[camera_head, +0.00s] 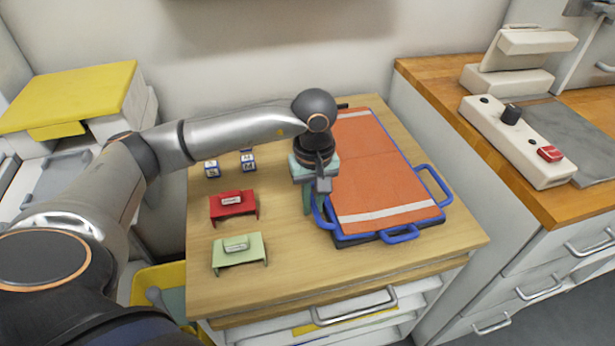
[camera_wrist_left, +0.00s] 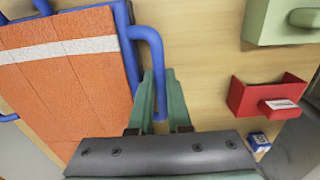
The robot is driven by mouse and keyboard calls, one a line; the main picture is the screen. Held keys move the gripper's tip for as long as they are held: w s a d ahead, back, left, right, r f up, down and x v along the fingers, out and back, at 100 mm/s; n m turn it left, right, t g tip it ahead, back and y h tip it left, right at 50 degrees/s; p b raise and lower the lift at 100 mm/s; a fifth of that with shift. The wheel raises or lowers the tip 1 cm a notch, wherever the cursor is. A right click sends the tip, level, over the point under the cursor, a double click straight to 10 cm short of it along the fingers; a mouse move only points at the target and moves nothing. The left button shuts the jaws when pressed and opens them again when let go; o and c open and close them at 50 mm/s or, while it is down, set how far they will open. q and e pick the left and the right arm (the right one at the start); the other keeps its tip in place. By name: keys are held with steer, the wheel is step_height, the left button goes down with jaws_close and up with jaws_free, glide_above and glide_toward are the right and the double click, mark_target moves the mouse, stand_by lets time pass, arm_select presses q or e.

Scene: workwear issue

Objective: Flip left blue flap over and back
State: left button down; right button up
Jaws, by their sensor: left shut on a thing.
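An orange cloth panel (camera_head: 385,170) with pale stripes and a blue border lies on a dark base on the wooden table. Blue loops stick out from its edges. The left blue flap (camera_head: 320,216) is a loop at the panel's left edge, and it also shows in the left wrist view (camera_wrist_left: 150,38). My left gripper (camera_head: 310,208) has its green fingers down at this loop. In the left wrist view the fingers (camera_wrist_left: 160,98) are shut on the loop's end, which runs down between them. My right gripper is not in view.
A red holder (camera_head: 234,206) and a pale green holder (camera_head: 238,252) stand left of the panel, with small blue-and-white blocks (camera_head: 248,163) behind them. A wooden counter (camera_head: 440,95) with a control box (camera_head: 515,140) is at the right. The table's front strip is clear.

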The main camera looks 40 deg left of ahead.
arm_select(q)
steer(key=shift+w+d+r+p, duration=0.2)
steer(key=shift+r+p, duration=0.2)
steer(key=shift+r, duration=0.5)
steer(key=shift+w+d+r+p, duration=0.15)
steer(key=shift+r+p, duration=0.25)
steer(key=shift+r, duration=0.45)
steer(key=shift+w+r, duration=0.1)
steer(key=shift+w+d+r+p, duration=0.2)
steer(key=shift+w+r+p, duration=0.1)
steer(key=shift+r, duration=0.2)
steer(key=shift+w+d+r+p, duration=0.15)
steer(key=shift+w+r+p, duration=0.15)
steer(key=shift+r, duration=0.2)
steer(key=shift+w+d+r+p, duration=0.35)
steer(key=shift+w+d+r, duration=0.15)
steer(key=shift+r, duration=0.25)
steer(key=shift+w+d+r+p, duration=0.35)
steer(key=shift+w+r, duration=0.1)
steer(key=shift+r, duration=0.25)
steer(key=shift+w+d+r+p, duration=1.2)
steer(key=shift+w+d+r, duration=0.45)
steer(key=shift+w+d, duration=1.75)
steer(key=shift+w+d+r+p, duration=1.2)
steer(key=shift+w+d+r, duration=0.45)
steer(key=shift+w+d, duration=1.75)
steer(key=s+a+f+b, duration=0.2)
steer(key=s+a+f, duration=0.4)
steer(key=a+f, duration=0.1)
steer(key=shift+s, duration=0.2)
